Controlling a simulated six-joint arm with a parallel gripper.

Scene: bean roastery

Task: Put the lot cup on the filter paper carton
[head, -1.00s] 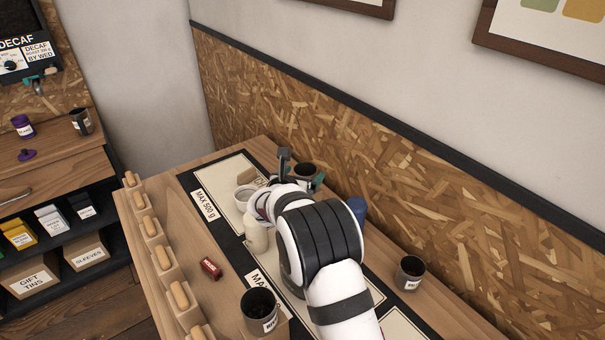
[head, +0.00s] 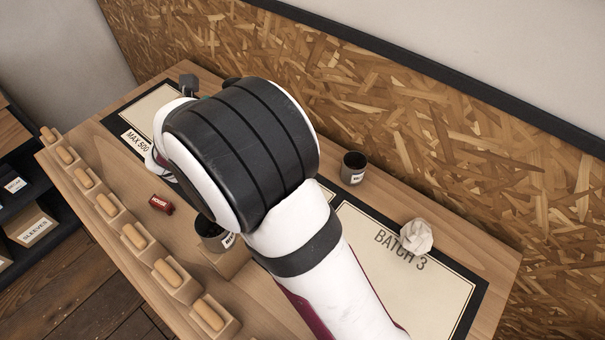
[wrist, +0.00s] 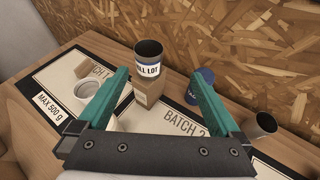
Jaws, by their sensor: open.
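The lot cup (wrist: 148,66) is a dark cup with a white and blue label ending in "LL LOT". It stands upright, seemingly on top of a small brown carton (wrist: 149,92) in the wrist view. The carton's small label is too small to read. My gripper (wrist: 162,76) is open, its teal fingers spread to either side of the cup's lower part and the carton in the picture. The cup is apart from both fingers and appears beyond them.
A blue container (wrist: 200,84) stands right of the carton. Another dark cup (wrist: 262,124) is farther right. A white round dish (wrist: 87,88) is at left. A red item (head: 161,204), another dark cup (head: 210,234) and crumpled paper (head: 417,237) also lie on the bench.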

